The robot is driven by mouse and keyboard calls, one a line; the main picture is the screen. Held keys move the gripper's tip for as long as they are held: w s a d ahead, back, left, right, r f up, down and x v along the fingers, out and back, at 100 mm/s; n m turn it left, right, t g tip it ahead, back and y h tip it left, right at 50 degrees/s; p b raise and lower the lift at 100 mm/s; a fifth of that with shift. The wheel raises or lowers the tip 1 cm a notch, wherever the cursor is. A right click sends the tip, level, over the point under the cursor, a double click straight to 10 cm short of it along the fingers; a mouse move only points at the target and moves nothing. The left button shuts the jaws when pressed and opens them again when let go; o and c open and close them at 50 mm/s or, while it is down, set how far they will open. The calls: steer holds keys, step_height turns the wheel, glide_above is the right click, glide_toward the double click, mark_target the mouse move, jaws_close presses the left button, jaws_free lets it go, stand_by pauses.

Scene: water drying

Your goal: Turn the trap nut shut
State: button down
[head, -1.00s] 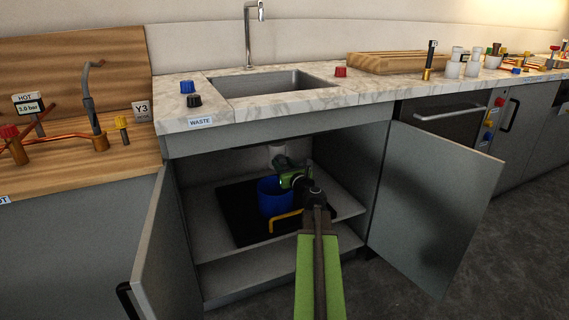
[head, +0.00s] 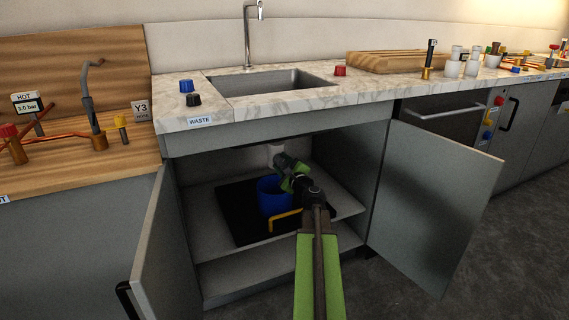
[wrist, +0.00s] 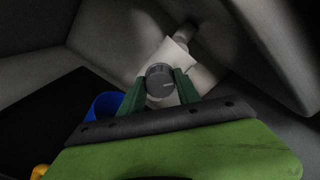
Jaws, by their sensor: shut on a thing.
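The trap nut is the grey round piece (wrist: 160,82) between my fingertips in the wrist view, below the pale drain pipe (wrist: 188,36) under the sink. My gripper (wrist: 160,88) is shut on it, with one green finger on each side. In the head view my gripper (head: 284,168) reaches into the open sink cabinet, above the blue bucket, and it hides most of the trap. How far the nut is turned cannot be told.
A blue bucket (head: 268,196) stands on a black mat (head: 237,210) on the cabinet floor, with a yellow bar (head: 285,219) in front. Open cabinet doors stand at left (head: 150,250) and right (head: 432,205). The sink (head: 270,83) is above.

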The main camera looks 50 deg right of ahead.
steer(key=n, duration=0.3)
steer(key=shift+s+d, duration=0.15)
steer(key=shift+n, duration=2.1)
steer(key=shift+f, duration=0.1)
steer(key=c, duration=0.9)
jaws_free()
steer(key=shift+o, duration=0.2)
steer(key=shift+n, duration=0.3)
steer(key=shift+a, duration=0.2)
